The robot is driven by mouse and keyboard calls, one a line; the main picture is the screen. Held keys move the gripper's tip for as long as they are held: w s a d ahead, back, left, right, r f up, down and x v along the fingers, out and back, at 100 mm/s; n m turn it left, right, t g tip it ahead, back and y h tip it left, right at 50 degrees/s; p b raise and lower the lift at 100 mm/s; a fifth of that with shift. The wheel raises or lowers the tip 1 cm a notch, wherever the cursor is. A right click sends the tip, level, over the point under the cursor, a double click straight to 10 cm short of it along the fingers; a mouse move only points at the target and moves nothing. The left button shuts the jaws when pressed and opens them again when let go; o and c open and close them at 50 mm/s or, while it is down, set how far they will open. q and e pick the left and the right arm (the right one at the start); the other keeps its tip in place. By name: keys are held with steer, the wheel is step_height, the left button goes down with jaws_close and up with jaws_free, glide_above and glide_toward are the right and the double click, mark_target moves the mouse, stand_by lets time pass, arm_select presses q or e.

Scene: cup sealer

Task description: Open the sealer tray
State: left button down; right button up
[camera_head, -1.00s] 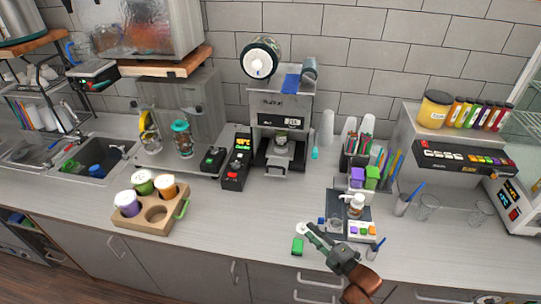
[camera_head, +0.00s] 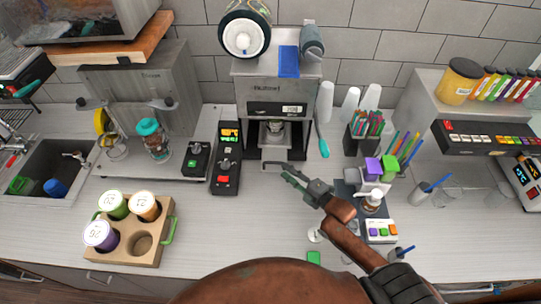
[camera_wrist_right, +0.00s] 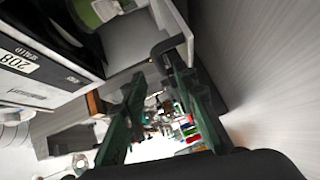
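The cup sealer (camera_head: 275,88) is a grey box machine against the back wall, with a cup in its opening. Its tray handle (camera_head: 270,166) sticks out at the front, low over the counter. My right gripper (camera_head: 292,178) is at the right end of this handle. In the right wrist view my right gripper (camera_wrist_right: 158,95) has its two dark green fingers apart, with a gap between them. The black handle (camera_wrist_right: 168,43) is close to the right-hand fingertip there; I cannot tell whether they touch. My left gripper is not in view.
A black control box (camera_head: 226,160) stands left of the sealer, and a wooden cup holder (camera_head: 155,255) stands front left. A bottle (camera_head: 372,199) and a straw holder (camera_head: 362,140) stand to the right. The counter in front of the sealer is mostly clear.

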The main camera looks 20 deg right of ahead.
mark_target(275, 163)
steer(key=p+x, duration=0.1)
steer(key=x, duration=0.6)
steer(key=shift+w+a, duration=0.15)
steer(key=shift+w, duration=0.15)
jaws_close()
stand_by(0.4)
